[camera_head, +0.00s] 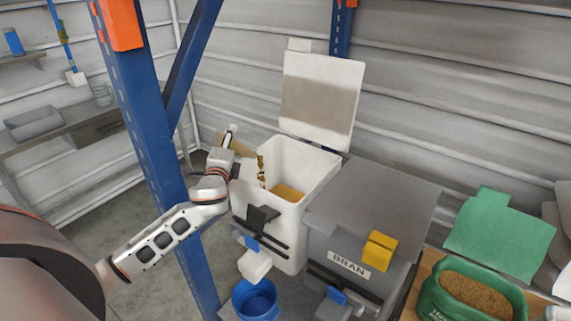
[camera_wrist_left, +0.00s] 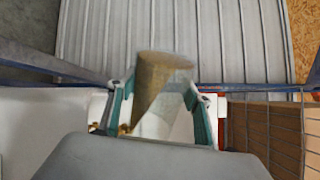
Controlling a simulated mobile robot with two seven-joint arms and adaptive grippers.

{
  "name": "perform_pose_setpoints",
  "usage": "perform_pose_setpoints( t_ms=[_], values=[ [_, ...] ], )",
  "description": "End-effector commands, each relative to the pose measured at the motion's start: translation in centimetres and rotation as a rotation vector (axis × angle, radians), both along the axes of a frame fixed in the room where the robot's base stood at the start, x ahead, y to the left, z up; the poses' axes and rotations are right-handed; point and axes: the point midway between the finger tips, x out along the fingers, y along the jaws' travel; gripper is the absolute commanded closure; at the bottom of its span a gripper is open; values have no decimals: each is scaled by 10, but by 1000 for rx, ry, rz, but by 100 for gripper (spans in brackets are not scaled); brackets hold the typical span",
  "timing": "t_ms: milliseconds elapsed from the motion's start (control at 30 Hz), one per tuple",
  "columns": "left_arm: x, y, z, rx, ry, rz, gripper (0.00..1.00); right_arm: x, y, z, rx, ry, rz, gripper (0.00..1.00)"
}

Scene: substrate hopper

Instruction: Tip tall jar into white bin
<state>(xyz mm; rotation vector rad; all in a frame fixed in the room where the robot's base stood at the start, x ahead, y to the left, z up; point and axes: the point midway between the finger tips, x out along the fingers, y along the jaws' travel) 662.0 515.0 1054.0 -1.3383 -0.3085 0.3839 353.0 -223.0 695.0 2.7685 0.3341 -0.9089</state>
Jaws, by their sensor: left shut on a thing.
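The white bin (camera_head: 272,226) stands open in the middle of the head view, its lid (camera_head: 322,98) raised behind it. Golden-brown material (camera_head: 288,192) lies inside. My left gripper (camera_head: 234,150) is at the bin's upper left rim. In the left wrist view my gripper (camera_wrist_left: 160,104) is shut on the clear tall jar (camera_wrist_left: 164,88), between teal finger pads. The jar is tilted and holds brown material. In the head view the jar is mostly hidden by the gripper. A stream of brown bits (camera_head: 261,170) falls into the bin. My right gripper is not in view.
A grey BRAN bin (camera_head: 375,210) with a closed lid and yellow block (camera_head: 379,250) adjoins on the right. A green tub (camera_head: 470,305) stands farther right. A blue bucket (camera_head: 255,300) sits below. A blue rack post (camera_head: 165,150) rises beside my left arm.

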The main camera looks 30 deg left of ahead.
Motion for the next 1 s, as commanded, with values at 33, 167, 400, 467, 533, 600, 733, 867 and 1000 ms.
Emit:
perform_pose_setpoints(
  t_ms=[33,167,400,467,533,600,733,867,1000],
  values=[
    [2,-2,8,38,11,-1,79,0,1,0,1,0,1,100],
    [4,-6,12,117,52,0,79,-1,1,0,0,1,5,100],
    [5,-8,16,163,76,0,79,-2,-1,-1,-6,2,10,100],
    [5,-8,15,163,76,0,79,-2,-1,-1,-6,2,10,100],
    [5,-8,15,162,76,0,79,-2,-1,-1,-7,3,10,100],
    [5,-8,15,161,76,0,79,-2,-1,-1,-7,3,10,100],
    [4,-8,15,160,75,0,79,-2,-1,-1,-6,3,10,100],
    [5,-8,15,160,75,0,79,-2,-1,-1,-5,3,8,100],
    [5,-8,15,159,75,0,79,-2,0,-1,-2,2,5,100]
  ],
)
